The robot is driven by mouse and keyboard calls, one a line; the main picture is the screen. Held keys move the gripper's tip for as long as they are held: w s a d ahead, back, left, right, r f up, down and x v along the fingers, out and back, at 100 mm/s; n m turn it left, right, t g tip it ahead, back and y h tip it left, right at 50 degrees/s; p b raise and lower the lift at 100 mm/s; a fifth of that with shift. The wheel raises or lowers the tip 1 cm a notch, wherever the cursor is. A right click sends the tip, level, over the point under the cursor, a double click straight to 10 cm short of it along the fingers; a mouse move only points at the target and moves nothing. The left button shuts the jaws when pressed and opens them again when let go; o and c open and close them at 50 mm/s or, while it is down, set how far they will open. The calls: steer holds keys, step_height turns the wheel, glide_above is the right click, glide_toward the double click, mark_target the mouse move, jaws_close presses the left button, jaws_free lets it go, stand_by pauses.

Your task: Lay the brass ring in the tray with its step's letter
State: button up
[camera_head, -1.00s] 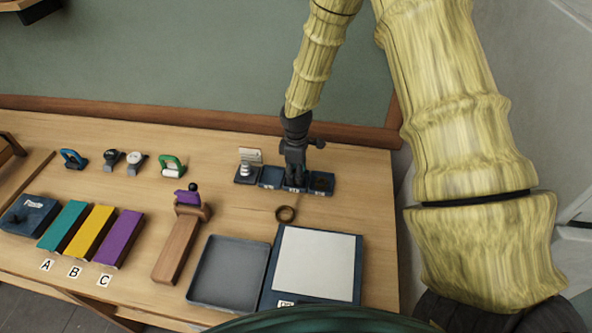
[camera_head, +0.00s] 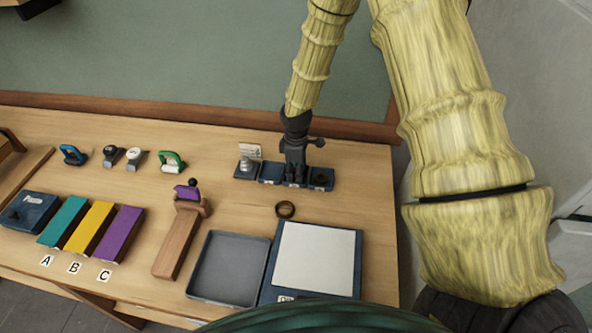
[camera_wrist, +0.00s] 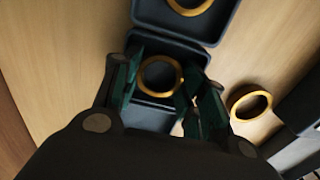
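My gripper (camera_head: 295,181) points down into one of the small dark trays in the row at the back right. In the wrist view my gripper (camera_wrist: 164,82) is open, with its dark green fingers on either side of a brass ring (camera_wrist: 145,88) that appears to lie in that tray (camera_wrist: 152,118). A second brass ring (camera_wrist: 207,4) lies in the neighbouring tray (camera_wrist: 228,17). A third brass ring (camera_head: 285,209) lies on the bare table in front of the trays; it also shows in the wrist view (camera_wrist: 233,103). I cannot read any letters on the trays.
A large shallow grey tray (camera_head: 228,268) and a white-topped blue pad (camera_head: 315,255) lie at the front. A wooden stand (camera_head: 177,246) and teal, yellow and purple blocks (camera_head: 120,234) labelled A, B, C are to the left. Clamps and dials stand at the back left.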

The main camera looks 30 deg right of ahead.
steer(key=o, duration=0.4)
steer(key=shift+c, duration=0.2)
steer(key=shift+r, duration=0.15)
steer(key=shift+r+p, duration=0.3)
steer(key=shift+r, duration=0.35)
step_height(320, 180, up, 12)
steer(key=b, duration=0.4)
steer(key=shift+f+b, duration=0.15)
steer(key=shift+b, duration=0.15)
